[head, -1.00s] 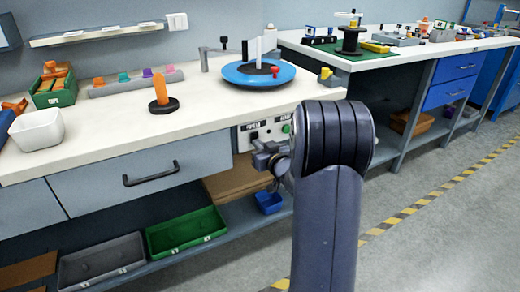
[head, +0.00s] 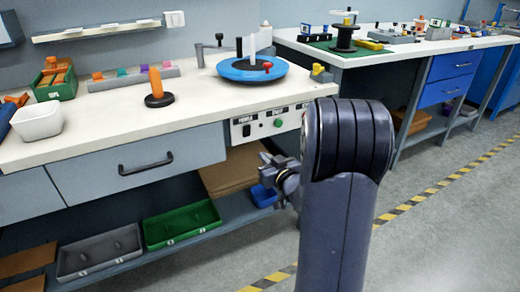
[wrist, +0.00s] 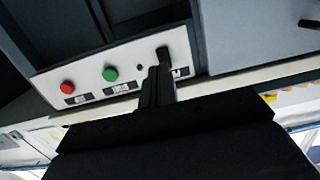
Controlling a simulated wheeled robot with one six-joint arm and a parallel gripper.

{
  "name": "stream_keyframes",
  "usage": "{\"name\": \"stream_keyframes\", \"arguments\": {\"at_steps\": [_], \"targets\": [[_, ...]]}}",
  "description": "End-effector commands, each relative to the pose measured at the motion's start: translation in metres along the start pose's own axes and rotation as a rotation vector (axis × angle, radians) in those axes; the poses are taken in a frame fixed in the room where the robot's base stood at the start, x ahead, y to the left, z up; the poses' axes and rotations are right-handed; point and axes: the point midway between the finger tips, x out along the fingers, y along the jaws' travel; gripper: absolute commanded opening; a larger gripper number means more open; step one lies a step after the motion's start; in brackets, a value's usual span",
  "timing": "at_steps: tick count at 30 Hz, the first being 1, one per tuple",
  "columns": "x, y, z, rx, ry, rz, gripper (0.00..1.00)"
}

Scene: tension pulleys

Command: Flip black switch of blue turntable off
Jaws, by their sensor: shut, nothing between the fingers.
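The blue turntable (head: 236,74) sits on the white bench top, with a white upright piece and a red knob on it. Below it, the white control panel (head: 268,122) on the bench front carries a black switch (head: 246,130) and a green button (head: 278,123). My gripper (head: 265,162) is shut and empty, below the panel and apart from it in the head view. In the wrist view the black switch (wrist: 163,54) shows just beyond the shut fingertips (wrist: 160,70); I cannot tell the gap there. The green button (wrist: 110,74) and red button (wrist: 68,87) lie to its left.
A grey drawer (head: 142,162) with a black handle is left of the panel. A lower shelf holds a green tray (head: 180,224), a grey tray (head: 98,252) and a blue bin (head: 264,195). An orange peg (head: 155,82) stands on the bench. Floor at right is clear.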

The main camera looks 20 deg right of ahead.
Motion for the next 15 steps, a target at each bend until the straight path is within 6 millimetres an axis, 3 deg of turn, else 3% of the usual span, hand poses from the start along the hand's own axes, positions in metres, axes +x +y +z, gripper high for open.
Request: {"name": "stream_keyframes", "arguments": {"at_steps": [6,15], "targets": [[-0.03,0.001,0.006,0.001,-0.001,0.002,0.0],[-0.038,0.0,0.008,0.0,0.001,0.0,0.0]]}}
